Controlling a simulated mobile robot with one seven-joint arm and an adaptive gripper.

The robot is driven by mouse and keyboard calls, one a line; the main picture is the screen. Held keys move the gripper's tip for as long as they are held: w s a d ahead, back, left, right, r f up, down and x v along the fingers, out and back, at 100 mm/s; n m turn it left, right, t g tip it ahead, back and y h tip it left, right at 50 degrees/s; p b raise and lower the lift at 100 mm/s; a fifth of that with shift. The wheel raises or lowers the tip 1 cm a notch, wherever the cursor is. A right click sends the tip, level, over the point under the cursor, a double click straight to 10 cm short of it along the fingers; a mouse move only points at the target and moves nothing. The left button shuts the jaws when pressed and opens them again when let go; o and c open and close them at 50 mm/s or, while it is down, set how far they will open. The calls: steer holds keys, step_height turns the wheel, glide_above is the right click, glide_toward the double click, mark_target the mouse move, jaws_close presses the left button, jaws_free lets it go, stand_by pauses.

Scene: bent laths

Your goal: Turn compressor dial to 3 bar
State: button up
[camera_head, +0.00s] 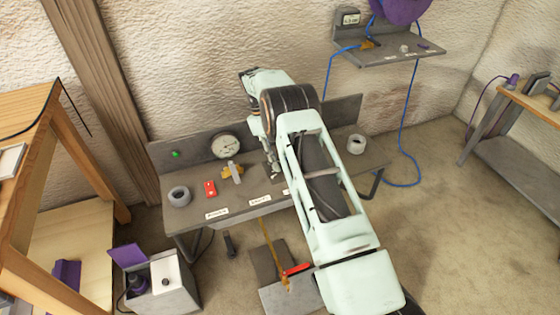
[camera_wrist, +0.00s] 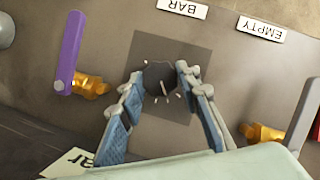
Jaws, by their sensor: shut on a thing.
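The compressor dial (camera_wrist: 159,77) is a dark round knob on a darker square plate (camera_wrist: 190,45) in the wrist view. Pale tick marks lie around it and a light line shows on it; no numbers are readable. My gripper (camera_wrist: 161,82) has its blue-padded fingers on either side of the knob and is shut on it. In the head view my gripper (camera_head: 272,170) reaches down to the grey bench (camera_head: 210,200), and the arm hides the dial. A round white gauge (camera_head: 225,146) stands on the back panel; its reading is too small to tell.
A brass valve with a purple lever (camera_wrist: 67,55) sits left of the dial in the wrist view; another brass valve (camera_wrist: 262,133) is to the right. Labels BAR (camera_wrist: 184,7) and EMPTY (camera_wrist: 261,28) lie beyond.

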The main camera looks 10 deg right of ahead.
steer(key=shift+f+m, duration=0.1)
steer(key=shift+m, duration=0.5)
steer(key=o, duration=1.1)
steer(key=shift+y, duration=0.3)
step_height(320, 180, up, 10)
steer(key=shift+r, duration=0.1)
